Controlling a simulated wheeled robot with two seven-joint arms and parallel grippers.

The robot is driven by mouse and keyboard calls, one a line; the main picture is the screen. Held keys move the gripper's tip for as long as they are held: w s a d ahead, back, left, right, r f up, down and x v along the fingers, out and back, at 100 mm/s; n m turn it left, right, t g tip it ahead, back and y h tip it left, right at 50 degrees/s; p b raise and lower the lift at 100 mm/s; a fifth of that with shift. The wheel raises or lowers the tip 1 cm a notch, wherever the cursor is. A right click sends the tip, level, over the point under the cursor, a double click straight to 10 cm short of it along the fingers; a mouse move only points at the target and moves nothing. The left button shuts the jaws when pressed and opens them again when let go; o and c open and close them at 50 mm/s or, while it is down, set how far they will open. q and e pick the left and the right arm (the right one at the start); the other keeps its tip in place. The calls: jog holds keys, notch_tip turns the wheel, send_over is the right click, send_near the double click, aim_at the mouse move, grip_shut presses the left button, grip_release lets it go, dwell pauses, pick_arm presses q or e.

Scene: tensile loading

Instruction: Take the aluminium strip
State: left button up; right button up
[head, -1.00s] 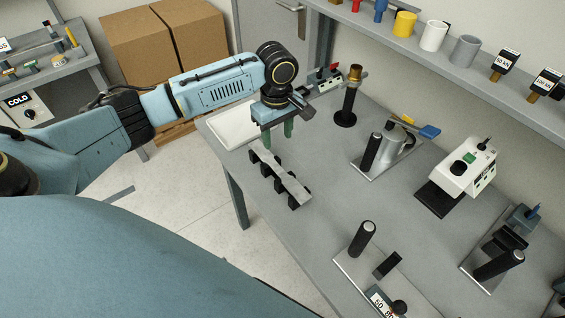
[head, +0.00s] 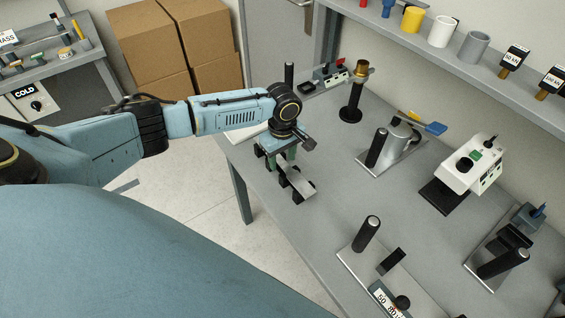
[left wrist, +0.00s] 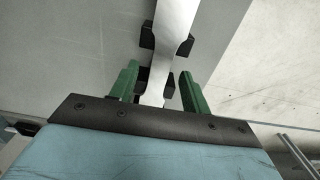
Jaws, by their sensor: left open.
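The aluminium strip (head: 294,180) is a pale flat bar with a narrowed middle, resting on black supports near the left edge of the grey table. It also shows in the left wrist view (left wrist: 175,32), running down between the fingers. My left gripper (head: 280,160) is over the far part of the strip, pointing down. Its green fingers (left wrist: 158,92) are open, one on each side of the strip, with a gap on both sides. The far end of the strip is hidden by the gripper in the head view. My right gripper is not in view.
Black supports (head: 304,192) hold the strip. A bench plate with a black post (head: 366,234) stands nearer, and a clamp fixture (head: 378,150) and white instrument (head: 470,165) stand to the right. The grey table (head: 340,195) is clear just right of the strip.

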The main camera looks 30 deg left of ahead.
pick_arm(q)
grip_shut()
